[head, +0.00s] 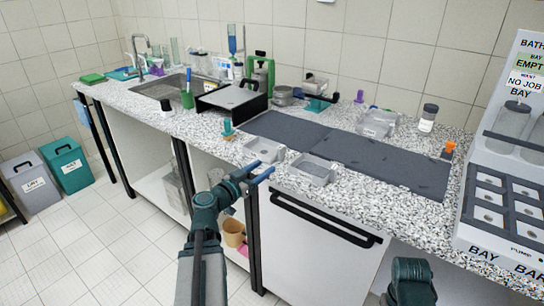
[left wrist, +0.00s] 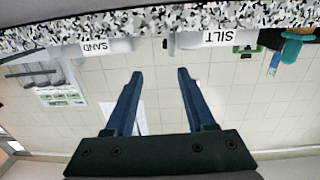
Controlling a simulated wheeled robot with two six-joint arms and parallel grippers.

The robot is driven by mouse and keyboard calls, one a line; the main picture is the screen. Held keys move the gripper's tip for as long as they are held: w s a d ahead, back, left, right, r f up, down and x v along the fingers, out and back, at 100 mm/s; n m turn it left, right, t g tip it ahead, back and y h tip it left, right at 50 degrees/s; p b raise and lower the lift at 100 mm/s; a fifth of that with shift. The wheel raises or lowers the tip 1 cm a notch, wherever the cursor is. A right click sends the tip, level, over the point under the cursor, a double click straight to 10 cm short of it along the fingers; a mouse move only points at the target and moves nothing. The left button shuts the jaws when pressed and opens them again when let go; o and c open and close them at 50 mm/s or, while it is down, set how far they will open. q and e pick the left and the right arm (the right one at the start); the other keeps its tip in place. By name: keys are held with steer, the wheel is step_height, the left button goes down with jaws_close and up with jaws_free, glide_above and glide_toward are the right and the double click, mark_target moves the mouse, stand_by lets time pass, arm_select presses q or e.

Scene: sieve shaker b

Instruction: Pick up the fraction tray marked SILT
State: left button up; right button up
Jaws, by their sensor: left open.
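The fraction tray marked SILT (head: 264,150) is a small pale grey tray on the speckled counter near its front edge. Its white label (left wrist: 222,37) reads upside down in the left wrist view, right of centre. A similar tray marked SAND (head: 312,169) stands to its right in the head view; its label (left wrist: 96,47) shows left of centre in the left wrist view. My left gripper (head: 261,169) is open and empty, in front of the counter edge, just short of the trays. Its two blue fingers (left wrist: 160,73) are apart. My right gripper is not in view.
A dark mat (head: 345,156) lies behind the trays. A teal brush-like item (head: 228,130) stands left of the SILT tray. A black-framed box (head: 232,98) is farther left. A white cabinet front with a black handle (head: 322,222) is below the counter. A bay rack (head: 500,190) stands at right.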

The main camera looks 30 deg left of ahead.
mark_target(278, 149)
arm_select(q)
steer(key=shift+y, duration=0.3)
steer(key=w, duration=0.8)
steer(key=shift+w+a+r, duration=0.15)
steer(key=shift+w+a, duration=0.05)
steer(key=shift+a, duration=0.1)
steer(key=w, duration=0.4)
steer(key=shift+w+a, duration=0.2)
steer(key=shift+w, duration=0.05)
steer(key=shift+w+d, duration=0.1)
steer(key=shift+w, duration=0.3)
steer(key=shift+s, duration=0.1)
jaws_close()
